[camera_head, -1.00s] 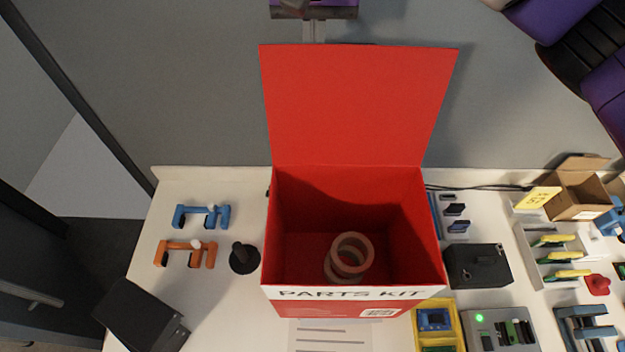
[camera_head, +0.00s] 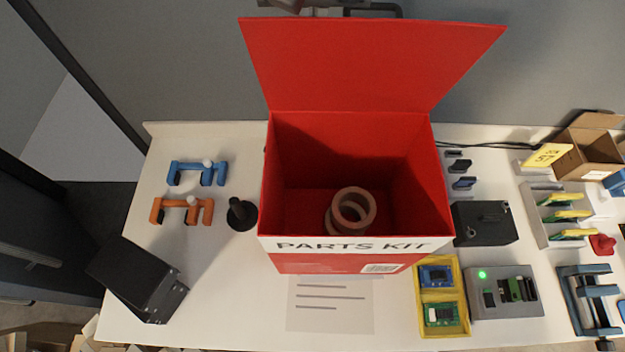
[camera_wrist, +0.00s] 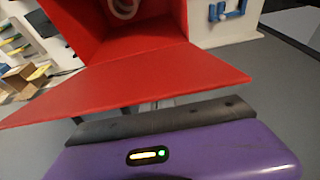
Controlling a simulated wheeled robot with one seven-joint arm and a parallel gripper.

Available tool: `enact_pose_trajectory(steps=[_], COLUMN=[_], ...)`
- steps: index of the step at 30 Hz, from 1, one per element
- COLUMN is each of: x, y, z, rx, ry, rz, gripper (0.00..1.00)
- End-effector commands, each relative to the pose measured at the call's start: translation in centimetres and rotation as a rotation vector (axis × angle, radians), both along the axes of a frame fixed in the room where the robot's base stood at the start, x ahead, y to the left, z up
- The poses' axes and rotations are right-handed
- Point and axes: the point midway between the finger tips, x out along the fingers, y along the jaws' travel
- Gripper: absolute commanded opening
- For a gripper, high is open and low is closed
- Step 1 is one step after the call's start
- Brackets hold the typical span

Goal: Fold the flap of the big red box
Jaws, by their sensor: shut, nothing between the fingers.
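The big red box (camera_head: 350,262), marked "PARTS KIT", stands on the white table with its top open. Its one large red flap (camera_head: 370,65) is hinged at the back edge and stands up, leaning away from the opening. The flap hides the fingers in the head view.
Blue (camera_head: 197,172) and orange (camera_head: 182,210) brackets and a black stand (camera_head: 241,214) lie left of the box. A black case (camera_head: 484,223), yellow tray (camera_head: 442,296) and grey device (camera_head: 503,291) stand at right. A paper sheet (camera_head: 330,305) lies in front.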

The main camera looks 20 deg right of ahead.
Motion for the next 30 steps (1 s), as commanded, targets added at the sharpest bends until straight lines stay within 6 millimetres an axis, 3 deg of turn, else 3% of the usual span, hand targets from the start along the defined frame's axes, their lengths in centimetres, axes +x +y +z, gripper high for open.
enact_pose_trajectory(steps=[14, 30], x=[-6.0, -10.8], y=[2.5, 4.5], z=[-2.9, -8.8], rx=[0.001, 0.001], ry=[0.002, 0.003], rz=[0.004, 0.003], gripper=[0.00, 0.00])
